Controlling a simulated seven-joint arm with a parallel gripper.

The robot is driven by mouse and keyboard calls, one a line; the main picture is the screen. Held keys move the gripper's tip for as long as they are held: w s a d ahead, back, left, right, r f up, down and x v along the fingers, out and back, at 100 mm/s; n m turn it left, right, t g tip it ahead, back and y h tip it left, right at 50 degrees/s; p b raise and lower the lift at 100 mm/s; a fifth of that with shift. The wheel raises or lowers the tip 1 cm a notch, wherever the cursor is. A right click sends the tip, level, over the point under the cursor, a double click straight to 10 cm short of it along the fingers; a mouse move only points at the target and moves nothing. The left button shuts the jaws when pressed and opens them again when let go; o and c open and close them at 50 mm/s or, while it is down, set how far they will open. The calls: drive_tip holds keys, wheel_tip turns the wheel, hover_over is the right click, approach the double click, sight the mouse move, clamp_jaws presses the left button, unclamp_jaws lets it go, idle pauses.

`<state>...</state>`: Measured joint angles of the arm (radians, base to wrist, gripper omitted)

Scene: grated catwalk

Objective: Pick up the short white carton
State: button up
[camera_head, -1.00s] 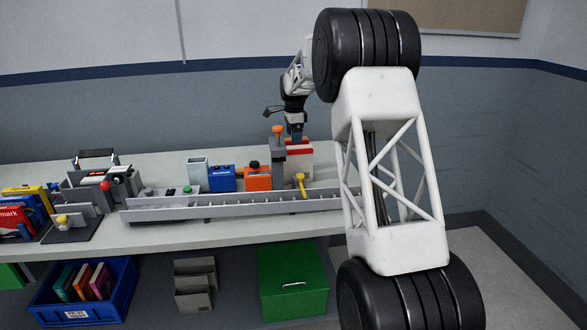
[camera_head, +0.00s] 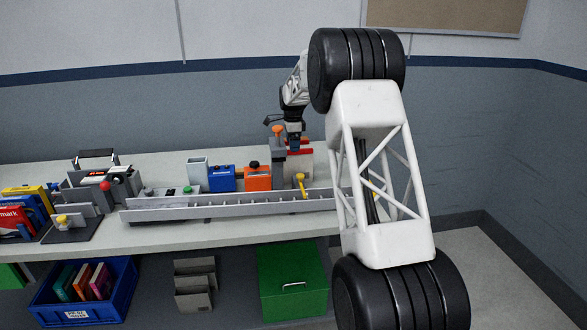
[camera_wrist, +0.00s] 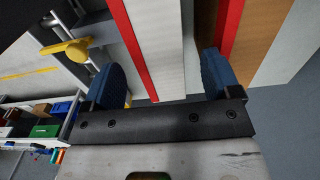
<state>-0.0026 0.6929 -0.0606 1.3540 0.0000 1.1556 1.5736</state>
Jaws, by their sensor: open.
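A white carton with a red band (camera_wrist: 163,35) lies between the two blue fingers of my gripper (camera_wrist: 160,72) in the wrist view. The fingers are apart, one on each side of it, and I cannot tell whether either touches it. In the head view my gripper (camera_head: 294,142) points down over a pale box with red on top (camera_head: 304,168) at the right of the bench. This box is partly hidden by a grey post and my gripper.
A second red-edged box with a brown face (camera_wrist: 258,40) stands close beside the right finger. A yellow knob (camera_wrist: 68,52) is at the left finger. An orange box (camera_head: 258,178), a blue box (camera_head: 222,179) and a long grey rail (camera_head: 230,207) are on the bench (camera_head: 150,240).

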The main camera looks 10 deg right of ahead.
sight(294, 154)
drive_tip(key=shift+f, duration=0.2)
drive_tip(key=shift+d+f, duration=0.15)
drive_tip(key=shift+f, duration=2.45)
drive_tip(key=c, duration=1.2)
drive_tip(key=shift+c, duration=0.2)
drive_tip(key=shift+r, duration=0.15)
drive_tip(key=shift+r, duration=4.9)
drive_tip(key=shift+s, duration=0.1)
